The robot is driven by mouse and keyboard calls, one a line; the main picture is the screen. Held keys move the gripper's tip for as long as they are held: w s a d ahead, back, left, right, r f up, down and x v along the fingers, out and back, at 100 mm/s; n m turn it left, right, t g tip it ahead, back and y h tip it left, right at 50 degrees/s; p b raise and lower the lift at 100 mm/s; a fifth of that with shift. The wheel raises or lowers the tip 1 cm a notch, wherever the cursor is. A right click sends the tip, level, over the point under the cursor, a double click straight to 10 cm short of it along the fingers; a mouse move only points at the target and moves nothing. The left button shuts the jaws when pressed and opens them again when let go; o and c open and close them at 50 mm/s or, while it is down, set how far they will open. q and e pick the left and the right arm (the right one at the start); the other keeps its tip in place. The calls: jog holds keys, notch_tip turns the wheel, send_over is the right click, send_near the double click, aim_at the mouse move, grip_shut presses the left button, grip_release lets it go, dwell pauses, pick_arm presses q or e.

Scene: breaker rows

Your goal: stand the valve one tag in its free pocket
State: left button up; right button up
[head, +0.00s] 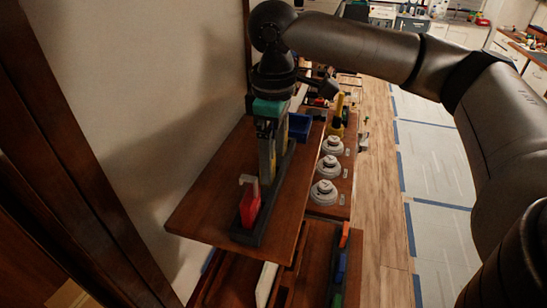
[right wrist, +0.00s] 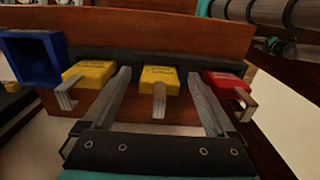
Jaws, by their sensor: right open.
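A long dark rack (head: 247,233) stands on the wooden shelf, with tags upright in it. In the right wrist view the rack (right wrist: 215,66) holds a red tag (right wrist: 222,80) at right, a yellow tag (right wrist: 158,76) in the middle and another yellow tag (right wrist: 90,73) at left. The red tag (head: 250,205) also shows at the rack's near end. I cannot read which tag is valve one, nor make out a free pocket. My right gripper (head: 270,150) is over the rack; its open fingers (right wrist: 158,88) are on either side of the middle yellow tag. My left gripper is out of view.
A blue bin (head: 300,126) stands beyond the rack; it shows at left in the wrist view (right wrist: 35,62). Several round grey valves (head: 325,193) line a lower board to the right. Bare shelf (head: 205,205) lies left of the rack, beside the wall.

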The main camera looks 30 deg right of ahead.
notch_tip(320, 180, up, 11)
jog(key=shift+r, duration=0.1)
dwell(0.5)
